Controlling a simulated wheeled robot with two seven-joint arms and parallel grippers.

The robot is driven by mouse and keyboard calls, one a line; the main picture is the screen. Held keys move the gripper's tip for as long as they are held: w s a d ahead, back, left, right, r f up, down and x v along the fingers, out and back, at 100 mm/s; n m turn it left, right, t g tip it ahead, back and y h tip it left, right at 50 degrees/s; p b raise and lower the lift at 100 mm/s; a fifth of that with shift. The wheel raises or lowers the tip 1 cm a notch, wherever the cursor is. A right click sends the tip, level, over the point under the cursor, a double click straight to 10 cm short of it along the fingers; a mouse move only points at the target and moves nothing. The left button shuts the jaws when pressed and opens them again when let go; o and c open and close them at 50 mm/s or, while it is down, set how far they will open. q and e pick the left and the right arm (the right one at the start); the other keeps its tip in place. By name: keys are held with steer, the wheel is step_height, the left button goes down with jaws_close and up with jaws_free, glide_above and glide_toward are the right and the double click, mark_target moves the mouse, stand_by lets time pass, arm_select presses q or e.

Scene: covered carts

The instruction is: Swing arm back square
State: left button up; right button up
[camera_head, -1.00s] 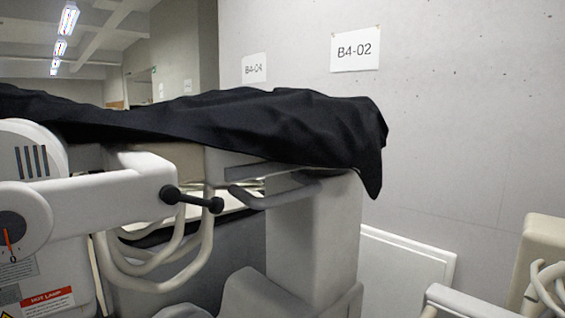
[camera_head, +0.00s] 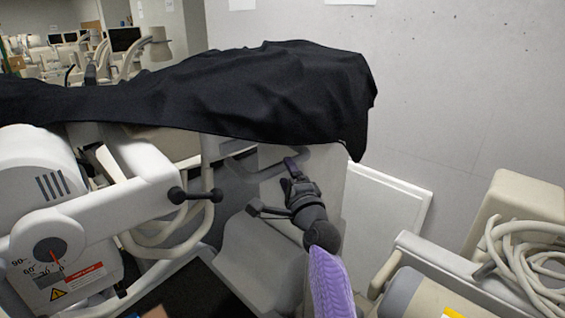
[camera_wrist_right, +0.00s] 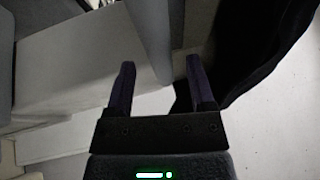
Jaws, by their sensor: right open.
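The white swing arm (camera_head: 120,205) runs across the left of the head view, from a round joint with an angle dial (camera_head: 42,250) to a black bar handle (camera_head: 196,195) with knobbed ends. My left gripper is not in view.
A black cover (camera_head: 240,95) drapes over the cart top and hangs low above my right gripper. Looped pale hoses (camera_head: 165,235) hang below the swing arm. A beige unit with coiled cable (camera_head: 525,245) stands at right. A white panel (camera_head: 385,210) leans by the wall.

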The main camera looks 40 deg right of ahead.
mark_target(283, 166)
steer(key=shift+x, duration=1.75)
jaws_close()
